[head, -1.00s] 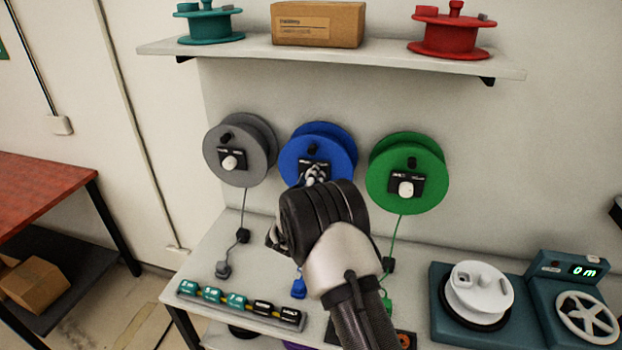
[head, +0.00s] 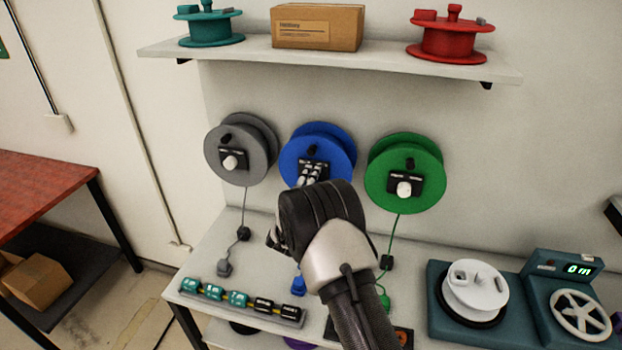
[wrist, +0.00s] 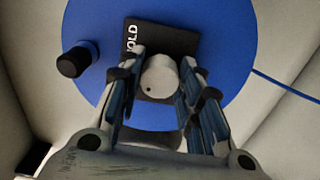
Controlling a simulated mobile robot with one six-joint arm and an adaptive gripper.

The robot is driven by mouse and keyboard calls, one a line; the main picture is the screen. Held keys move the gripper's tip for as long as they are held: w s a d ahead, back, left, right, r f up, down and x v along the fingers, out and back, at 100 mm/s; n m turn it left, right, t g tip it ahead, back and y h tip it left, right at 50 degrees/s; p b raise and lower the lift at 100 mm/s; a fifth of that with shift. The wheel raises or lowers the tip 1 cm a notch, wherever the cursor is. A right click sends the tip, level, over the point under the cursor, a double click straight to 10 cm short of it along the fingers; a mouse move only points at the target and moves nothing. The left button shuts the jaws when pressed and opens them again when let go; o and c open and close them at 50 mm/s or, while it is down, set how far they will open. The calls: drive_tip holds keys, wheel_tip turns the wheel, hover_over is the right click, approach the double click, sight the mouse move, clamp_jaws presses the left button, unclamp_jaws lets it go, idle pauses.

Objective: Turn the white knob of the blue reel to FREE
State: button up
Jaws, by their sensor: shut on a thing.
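The blue reel (head: 330,145) hangs on the wall between a grey and a green reel. It also fills the middle of the wrist view (wrist: 222,50), with a black crank handle (wrist: 75,60) at its left. Its black label plate (wrist: 170,38) shows the letters "OLD"; the rest of the wording is hidden by a finger. The white knob (wrist: 159,74) sits between my fingertips, with a small dark dot near its lower left. My gripper (wrist: 160,77) is shut on the white knob. In the head view my gripper (head: 311,172) covers the knob.
The grey reel (head: 255,140) and green reel (head: 390,195) are close on either side. A shelf (head: 240,50) overhangs above. Below, a tray of labelled blocks (head: 245,310) and a teal winder station (head: 520,310) stand on the bench.

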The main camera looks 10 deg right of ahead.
idle(0.4)
drive_tip(key=o, duration=1.1)
drive_tip(key=v, duration=1.2)
